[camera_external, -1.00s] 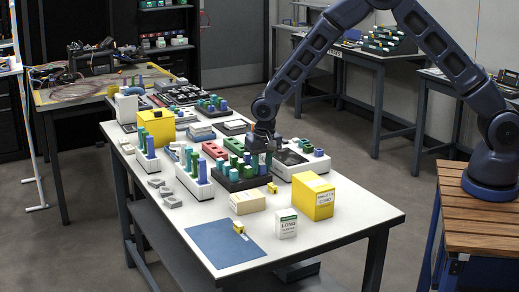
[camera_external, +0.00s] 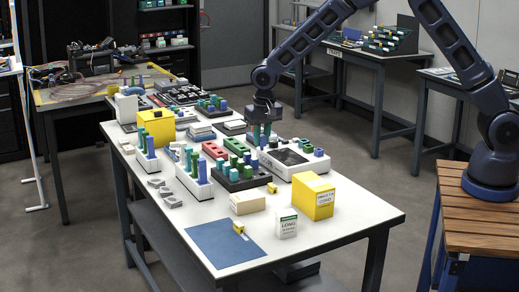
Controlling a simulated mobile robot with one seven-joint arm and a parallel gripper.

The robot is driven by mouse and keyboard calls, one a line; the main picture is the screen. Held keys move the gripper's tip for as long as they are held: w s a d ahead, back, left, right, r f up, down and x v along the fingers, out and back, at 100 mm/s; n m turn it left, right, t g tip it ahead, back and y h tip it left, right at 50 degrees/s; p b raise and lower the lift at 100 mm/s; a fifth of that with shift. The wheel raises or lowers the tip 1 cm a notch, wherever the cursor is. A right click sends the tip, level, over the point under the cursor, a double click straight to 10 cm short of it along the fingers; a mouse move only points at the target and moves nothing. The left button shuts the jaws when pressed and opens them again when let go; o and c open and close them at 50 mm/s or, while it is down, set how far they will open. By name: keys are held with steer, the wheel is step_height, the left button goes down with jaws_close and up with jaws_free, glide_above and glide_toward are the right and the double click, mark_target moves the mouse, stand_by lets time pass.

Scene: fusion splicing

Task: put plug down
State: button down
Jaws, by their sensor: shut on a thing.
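My gripper (camera_external: 262,122) is above the middle of the white table, over the back right side of a black rack (camera_external: 232,184). It is shut on a green plug (camera_external: 262,131) that hangs below it. The plug is small here, and its lower end overlaps the blocks behind and below it, so I cannot tell its exact clearance. The black rack holds several upright green and blue plugs (camera_external: 246,160).
A white device with a dark screen (camera_external: 287,157) stands just right of the rack. A yellow box (camera_external: 312,196), a cream box (camera_external: 247,203) and a white LONG carton (camera_external: 286,224) stand nearer the front. A blue mat (camera_external: 215,245) lies front left, mostly clear.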

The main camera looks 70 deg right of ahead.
step_height(320, 180, up, 10)
steer(key=shift+f, duration=0.2)
steer(key=shift+s+a+r, duration=0.15)
steer(key=shift+a+r, duration=0.05)
steer(key=shift+r, duration=0.1)
steer(key=s+a+r, duration=0.4)
steer(key=s+a, duration=0.3)
steer(key=s, duration=0.3)
steer(key=s+a+r, duration=0.4)
steer(key=s+a, duration=0.4)
steer(key=s, duration=0.2)
glide_above(316, 182)
steer(key=f, duration=1.9)
steer(key=shift+s+a, duration=0.2)
steer(key=shift+a, duration=0.05)
steer(key=shift+f, duration=0.15)
steer(key=c, duration=1.3)
jaws_free()
